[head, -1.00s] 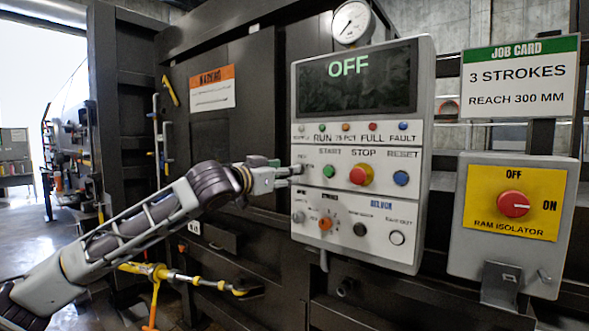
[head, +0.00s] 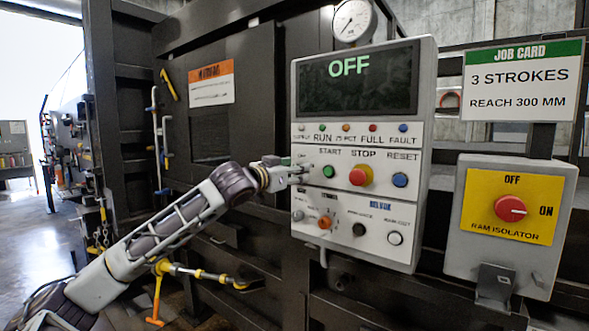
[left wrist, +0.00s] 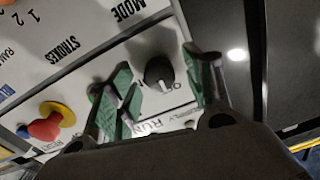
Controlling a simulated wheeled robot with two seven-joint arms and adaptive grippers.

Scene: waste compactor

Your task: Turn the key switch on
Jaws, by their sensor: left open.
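The control panel (head: 412,170) is a light grey box whose screen (head: 352,80) reads OFF. The key switch (left wrist: 158,73) is a round black knob with a pale pointer mark, seen in the left wrist view. My left gripper (left wrist: 163,68) is open, with one green-padded finger on each side of the knob. I cannot tell whether the fingers touch it. My right gripper is not in view.
A red STOP button (head: 359,176) on a yellow collar and a blue RESET button (head: 400,180) sit right of START. An orange selector knob (head: 325,222) is below. The ram isolator box (head: 505,260) with its red knob stands farther right. A yellow-handled tool (head: 205,274) is under my arm.

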